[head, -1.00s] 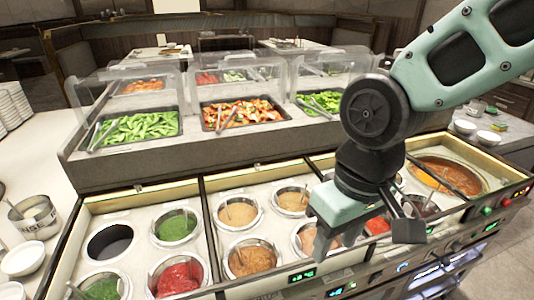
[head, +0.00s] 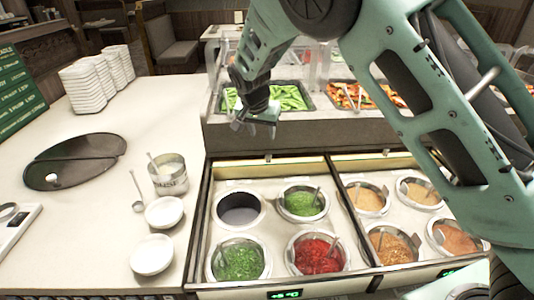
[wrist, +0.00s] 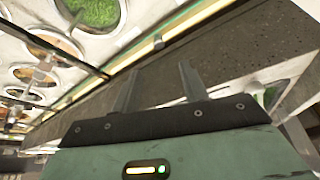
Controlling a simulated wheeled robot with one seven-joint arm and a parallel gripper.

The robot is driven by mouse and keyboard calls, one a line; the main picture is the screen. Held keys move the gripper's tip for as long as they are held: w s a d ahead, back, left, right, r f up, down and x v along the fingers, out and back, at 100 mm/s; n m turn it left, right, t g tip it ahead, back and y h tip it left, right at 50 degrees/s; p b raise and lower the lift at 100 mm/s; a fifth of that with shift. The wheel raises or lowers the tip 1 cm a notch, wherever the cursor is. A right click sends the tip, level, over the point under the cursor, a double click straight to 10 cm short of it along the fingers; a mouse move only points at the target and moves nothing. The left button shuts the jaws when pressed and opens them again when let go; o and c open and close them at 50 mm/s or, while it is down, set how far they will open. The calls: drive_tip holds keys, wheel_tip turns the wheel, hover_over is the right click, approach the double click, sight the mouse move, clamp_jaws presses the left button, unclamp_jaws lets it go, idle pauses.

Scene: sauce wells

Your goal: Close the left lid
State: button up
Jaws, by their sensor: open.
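The left bay of sauce wells (head: 270,216) is uncovered, with its wells showing. A pale strip with a metal edge (head: 300,166), which looks like the raised left lid, runs along its back. It has a small dark knob (head: 268,157), which also shows in the wrist view (wrist: 158,42). My gripper (head: 257,128) is above and behind this strip, in front of the salad bar, apart from it. In the wrist view my gripper (wrist: 158,85) has two separated fingers over the dark stone ledge, with nothing between them.
The right bay (head: 400,215) is also uncovered, partly hidden by my arm. Bowls (head: 152,254), a steel pot (head: 168,178), a dark oval two-part plate (head: 75,160) and stacked white dishes (head: 88,85) stand on the left counter. The salad bar (head: 300,130) rises behind the wells.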

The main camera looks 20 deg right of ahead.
sight(268, 155)
drive_tip(key=p+x, duration=0.2)
drive_tip(key=x, duration=1.1)
drive_tip(key=shift+s+p, duration=0.1)
drive_tip(key=shift+p, duration=0.2)
drive_tip(key=shift+c, duration=0.3)
clamp_jaws()
